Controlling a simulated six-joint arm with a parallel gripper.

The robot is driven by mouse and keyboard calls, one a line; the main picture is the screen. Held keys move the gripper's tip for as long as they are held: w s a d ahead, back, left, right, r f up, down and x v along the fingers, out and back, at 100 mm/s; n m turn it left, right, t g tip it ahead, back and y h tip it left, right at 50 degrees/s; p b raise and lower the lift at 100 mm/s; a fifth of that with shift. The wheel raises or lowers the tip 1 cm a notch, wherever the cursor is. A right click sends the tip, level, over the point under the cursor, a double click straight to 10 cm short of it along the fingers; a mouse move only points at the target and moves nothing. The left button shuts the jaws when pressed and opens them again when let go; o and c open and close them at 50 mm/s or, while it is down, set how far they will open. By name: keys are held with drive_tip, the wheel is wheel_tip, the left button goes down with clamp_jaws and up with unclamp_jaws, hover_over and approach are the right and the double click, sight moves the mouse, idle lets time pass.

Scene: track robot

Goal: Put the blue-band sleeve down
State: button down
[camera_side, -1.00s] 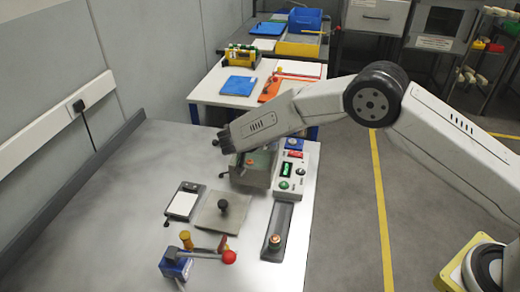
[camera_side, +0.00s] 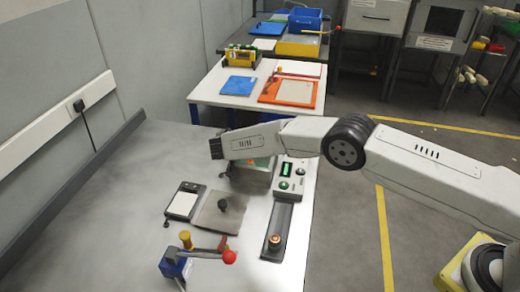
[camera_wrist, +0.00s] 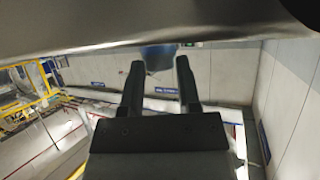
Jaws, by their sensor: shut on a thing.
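My gripper (camera_wrist: 161,68) shows in the wrist view with its two dark fingers apart. A blue-grey piece (camera_wrist: 158,56) sits between the fingertips, and I take it to be the blue-band sleeve; only part of it shows. In the side view my arm reaches left over the far part of the bench, and I cannot make out the fingers or the sleeve there. A grey-green fixture (camera_side: 252,179) stands just below the arm's end, partly hidden by it. A dark rail (camera_side: 277,230) at the bench's right edge carries a small brass-coloured piece (camera_side: 275,241).
A control box (camera_side: 290,184) with green lights stands beside the fixture. Nearer are a white-topped scale (camera_side: 182,204), a plate (camera_side: 210,222) with a black knob, and a blue clamp (camera_side: 174,266) with a red-ended lever. The left of the bench (camera_side: 95,215) is clear.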

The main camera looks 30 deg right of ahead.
drive_tip(key=shift+f, duration=0.1)
drive_tip(key=shift+w+f, duration=0.35)
drive_tip(key=shift+f, duration=1.35)
drive_tip(key=shift+f, duration=0.2)
drive_tip(key=shift+c, duration=1.6)
unclamp_jaws()
drive_tip(key=shift+a, duration=0.1)
drive_tip(key=shift+v, duration=3.85)
